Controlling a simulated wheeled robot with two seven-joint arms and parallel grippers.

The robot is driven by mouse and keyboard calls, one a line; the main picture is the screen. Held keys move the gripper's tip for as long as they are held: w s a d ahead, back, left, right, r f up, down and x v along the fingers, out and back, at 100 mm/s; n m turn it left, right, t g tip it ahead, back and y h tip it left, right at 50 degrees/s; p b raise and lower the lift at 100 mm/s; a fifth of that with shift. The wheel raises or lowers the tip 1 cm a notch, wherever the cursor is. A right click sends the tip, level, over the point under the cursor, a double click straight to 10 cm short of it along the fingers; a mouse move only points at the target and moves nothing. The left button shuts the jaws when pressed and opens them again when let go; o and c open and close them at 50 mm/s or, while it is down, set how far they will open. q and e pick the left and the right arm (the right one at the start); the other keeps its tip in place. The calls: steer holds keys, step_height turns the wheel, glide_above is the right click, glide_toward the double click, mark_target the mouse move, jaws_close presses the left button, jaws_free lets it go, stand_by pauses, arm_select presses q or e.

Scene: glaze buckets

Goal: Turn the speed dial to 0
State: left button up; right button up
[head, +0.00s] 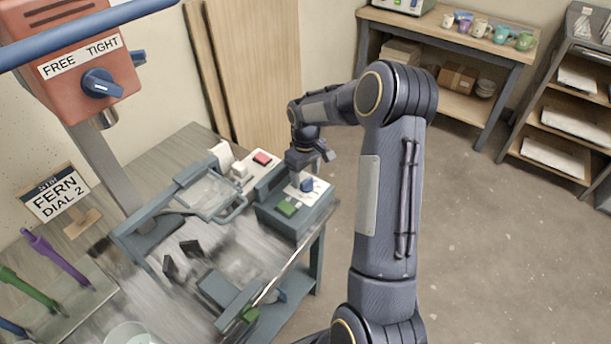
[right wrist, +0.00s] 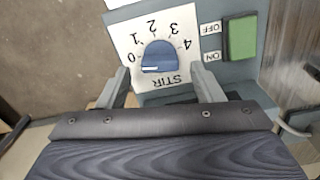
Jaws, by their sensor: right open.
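The speed dial is a blue round knob (right wrist: 160,57) on a white plate marked STIR with numbers 0 to 4; in the right wrist view the plate appears upside down. A white mark shows on the knob's lower left, on the side of the 0. The knob also shows in the head view (head: 307,185), on top of a grey-blue box. My right gripper (right wrist: 162,80) is open, with one finger on each side of the knob and gaps between. In the head view my right gripper (head: 304,172) hangs just above the dial. My left gripper is not seen.
A green switch (right wrist: 240,38) marked ON and OFF sits beside the dial. A red button (head: 262,158) is behind the box. A sign (head: 54,193) reads FERN DIAL 2. A red unit (head: 65,55) with a FREE/TIGHT knob stands at left.

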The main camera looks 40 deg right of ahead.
mark_target(305, 180)
step_height(305, 180, up, 6)
steer(key=shift+f, duration=0.15)
steer(key=shift+r, duration=0.5)
steer(key=shift+s+a+r, duration=0.1)
steer(key=shift+a+r, duration=0.05)
steer(key=shift+r, duration=0.05)
steer(key=s+a+r+m+t+y+p, duration=0.1)
steer(key=s+a+r+m+t+y, duration=0.15)
steer(key=s+a+r, duration=0.85)
steer(key=s+a+t, duration=0.1)
steer(key=s+a, duration=0.3)
steer(key=s, duration=0.3)
steer(key=s+a+t+y, duration=0.1)
steer(key=s+a+t, duration=0.1)
steer(key=s+a, duration=0.2)
steer(key=s, duration=0.3)
steer(key=shift+a+f+p, duration=0.35)
steer(key=shift+a, duration=0.05)
steer(key=shift+m, duration=0.25)
